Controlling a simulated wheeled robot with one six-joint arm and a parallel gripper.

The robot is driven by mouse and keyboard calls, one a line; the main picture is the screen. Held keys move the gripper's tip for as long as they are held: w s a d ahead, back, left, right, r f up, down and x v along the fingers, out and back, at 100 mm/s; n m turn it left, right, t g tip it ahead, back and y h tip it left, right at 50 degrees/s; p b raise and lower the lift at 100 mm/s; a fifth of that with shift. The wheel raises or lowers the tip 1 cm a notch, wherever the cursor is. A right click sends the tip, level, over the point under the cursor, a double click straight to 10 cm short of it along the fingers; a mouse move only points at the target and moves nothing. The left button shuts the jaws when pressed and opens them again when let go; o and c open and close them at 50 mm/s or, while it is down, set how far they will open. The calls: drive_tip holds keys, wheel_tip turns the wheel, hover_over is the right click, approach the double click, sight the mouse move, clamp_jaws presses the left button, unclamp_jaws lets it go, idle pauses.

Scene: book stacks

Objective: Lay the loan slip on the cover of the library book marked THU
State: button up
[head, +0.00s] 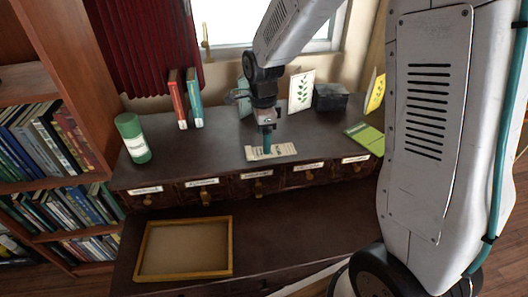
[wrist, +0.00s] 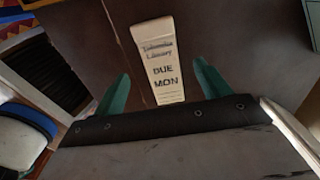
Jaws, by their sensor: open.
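A cream paper slip (head: 284,151) lies flat on the dark cabinet top, partly hidden by my gripper. In the wrist view the slip (wrist: 158,62) reads "Library", "DUE", "MON". My gripper (head: 267,146) points down at the slip. In the wrist view my gripper's teal fingers (wrist: 161,88) stand apart, one to each side of the slip, with no visible hold on it. A red book (head: 178,100) and a teal book (head: 195,98) stand upright at the back left. A green flat item, perhaps a book (head: 366,137), lies at the right. I cannot read THU on any of them.
A green canister (head: 132,138) stands at the left. A leaf picture (head: 301,90), a black box (head: 330,97) and a yellow item (head: 375,93) stand at the back. A wooden tray (head: 150,271) lies on the lower surface. Bookshelves fill the left side.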

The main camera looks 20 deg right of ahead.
sight(287, 149)
wheel_tip(287, 149, down, 4)
drive_tip(key=shift+d+r, duration=0.1)
drive_tip(key=c, duration=1.1)
drive_tip(key=shift+r, duration=0.15)
